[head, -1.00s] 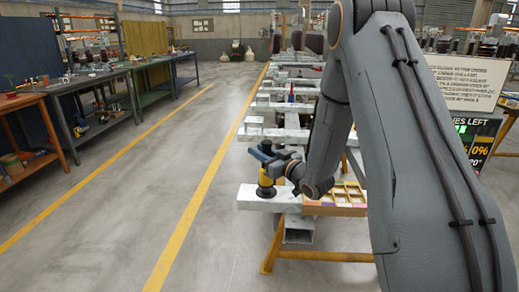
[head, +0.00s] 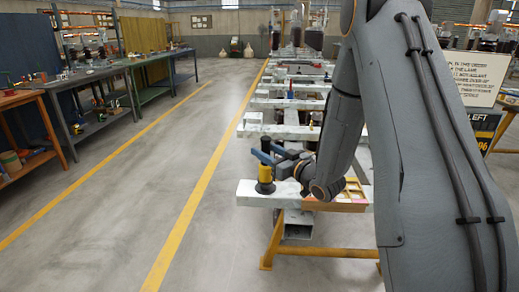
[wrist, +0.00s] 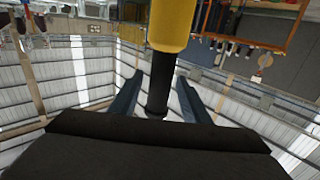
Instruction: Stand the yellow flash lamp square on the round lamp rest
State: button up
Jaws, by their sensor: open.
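The yellow flash lamp (head: 265,174) stands upright, as far as I can tell, on a dark round base that looks like the lamp rest (head: 264,188), near the left end of the nearest pale beam. Whether it sits exactly square is too small to tell. My gripper (head: 261,149) is at the top of the lamp, its blue fingers spread apart. In the wrist view the lamp's yellow body (wrist: 171,24) is at the top, and its black upper part (wrist: 160,85) lies between the two open fingers, with gaps showing at both sides. The rest is out of the wrist view.
A partitioned wooden tray (head: 350,196) lies on the beam (head: 244,196) just right of my gripper. More pale beams (head: 285,131) with small parts stand behind. Open floor with yellow lines (head: 190,225) lies to the left, workbenches (head: 85,75) beyond.

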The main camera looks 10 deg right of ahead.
jog(key=s+d+f+m+g+h, duration=0.2)
jog(key=s+d+f+g+h, duration=0.15)
jog(key=s, duration=0.35)
jog(key=s+d+f+m+g+h, duration=0.25)
jog(key=s+d+g+h, duration=0.2)
jog(key=s, duration=0.35)
jog(key=s+a+r+g, duration=0.1)
jog(key=s+a+g, duration=0.3)
jog(key=s, duration=0.6)
jog(key=s+a+g, duration=0.4)
jog(key=s, duration=0.6)
jog(key=shift+s+r+m+p, duration=0.35)
jog(key=shift+s+r+m, duration=0.05)
jog(key=shift+m, duration=0.05)
jog(key=shift+a, duration=0.1)
